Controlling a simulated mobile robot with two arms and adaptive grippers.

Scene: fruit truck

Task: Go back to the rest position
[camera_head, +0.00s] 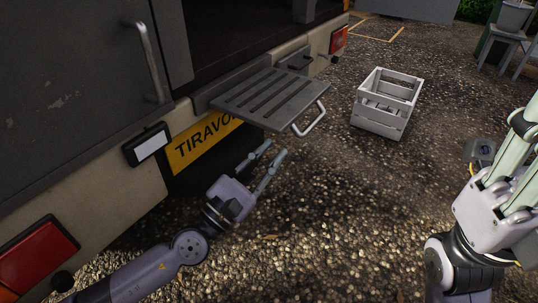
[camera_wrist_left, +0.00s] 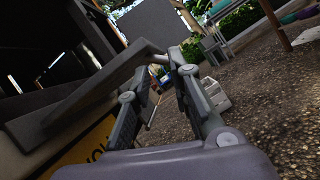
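My left gripper (camera_head: 275,150) is in the lower middle of the head view, over the gravel just below the truck's fold-down step. Its two fingers are apart with nothing between them. In the left wrist view the same fingers (camera_wrist_left: 165,75) stand apart, with the handle of the step passing close beyond them. My right gripper (camera_head: 515,145) is at the right edge of the head view, fingers pointing up. It is partly cut off by the frame, so its opening is unclear.
The grey slatted step (camera_head: 262,92) with its handle (camera_head: 312,120) juts from the truck's rear above my left gripper. A white wooden crate (camera_head: 380,122), seemingly empty, stands on the gravel. A grey chair (camera_head: 505,38) is at the far right. The gravel between the arms is clear.

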